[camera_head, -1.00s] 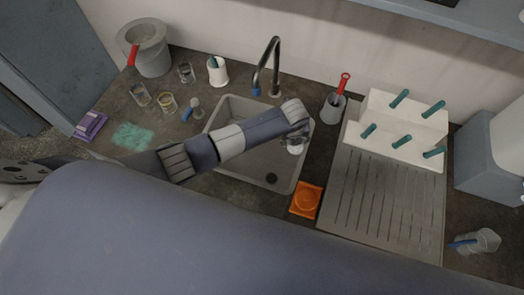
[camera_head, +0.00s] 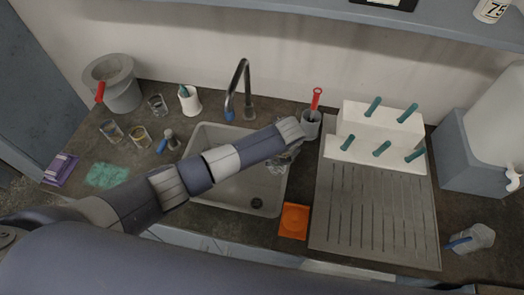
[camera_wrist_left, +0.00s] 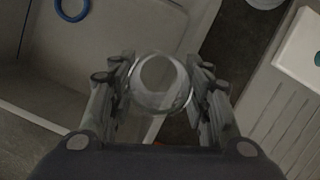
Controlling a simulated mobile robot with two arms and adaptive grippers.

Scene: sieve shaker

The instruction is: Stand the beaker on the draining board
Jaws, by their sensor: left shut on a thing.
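My left gripper (camera_wrist_left: 160,95) is shut on a clear round glass beaker (camera_wrist_left: 158,84), which sits between its two fingers in the left wrist view. In the head view the gripper (camera_head: 284,158) is over the right side of the sink, and its wrist partly hides the beaker. The grey draining board (camera_head: 325,225), with dark grooves, lies to the right of the gripper. It also shows at the right of the wrist view (camera_wrist_left: 262,105). The beaker is apart from the board. My right gripper is not in view.
A white peg rack (camera_head: 350,130) with teal pegs stands at the back of the board; its front is clear. A grey cup (camera_head: 311,128) with a red-handled tool, an orange dish (camera_head: 293,221) and the sink (camera_head: 225,188) with its tap (camera_head: 240,85) are near.

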